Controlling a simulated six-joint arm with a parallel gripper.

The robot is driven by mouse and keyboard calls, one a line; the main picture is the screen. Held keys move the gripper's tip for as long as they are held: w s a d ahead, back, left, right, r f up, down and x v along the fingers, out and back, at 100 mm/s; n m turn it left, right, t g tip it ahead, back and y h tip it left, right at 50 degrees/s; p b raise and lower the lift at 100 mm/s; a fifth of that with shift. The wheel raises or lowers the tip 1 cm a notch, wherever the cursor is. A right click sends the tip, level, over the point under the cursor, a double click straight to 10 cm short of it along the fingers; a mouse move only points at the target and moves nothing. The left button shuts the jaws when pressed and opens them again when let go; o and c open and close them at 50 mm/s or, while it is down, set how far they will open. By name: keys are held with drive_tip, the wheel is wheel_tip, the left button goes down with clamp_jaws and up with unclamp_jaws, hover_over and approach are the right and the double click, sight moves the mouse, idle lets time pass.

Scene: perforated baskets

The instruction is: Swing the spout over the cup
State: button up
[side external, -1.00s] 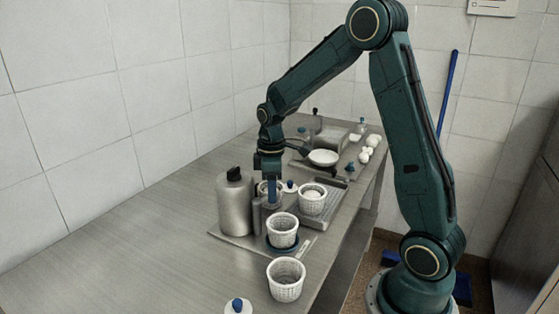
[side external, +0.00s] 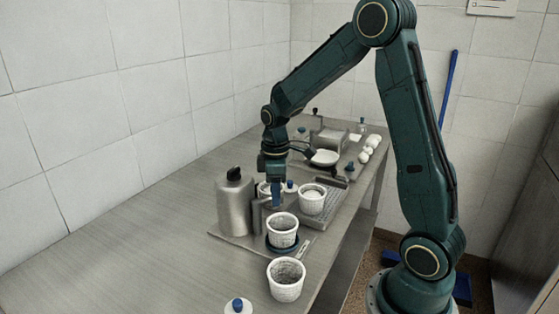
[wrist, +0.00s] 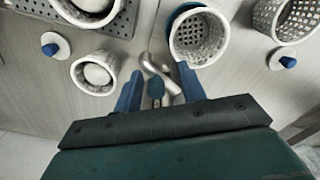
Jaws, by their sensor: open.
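The cup looks like a white perforated basket (side external: 282,231) on a dark blue round pad (side external: 281,244); in the wrist view it is the basket (wrist: 199,40) at top centre. The spout, a curved metal pipe (wrist: 150,63) with a dark blue-green knob (wrist: 156,88), shows in the wrist view just left of and below that basket. My gripper (side external: 277,198) points down behind the basket in the side view. In the wrist view its open blue fingers (wrist: 160,88) stand on either side of the knob; contact cannot be told. The spout is not clear in the side view.
A metal canister (side external: 234,205) with a black cap stands left of my gripper. Other white baskets stand in front (side external: 286,279) and on a grooved tray (side external: 312,199). A blue-knobbed white lid (side external: 238,306) lies near the front. The counter at left is clear.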

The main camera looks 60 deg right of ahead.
drive_tip(key=shift+s+a, duration=0.4)
drive_tip(key=shift+s, duration=0.15)
drive_tip(key=shift+s+a, duration=0.6)
idle(0.4)
drive_tip(key=shift+a, duration=0.2)
drive_tip(key=shift+s+a, duration=0.35)
drive_tip(key=shift+a, duration=0.15)
idle(0.5)
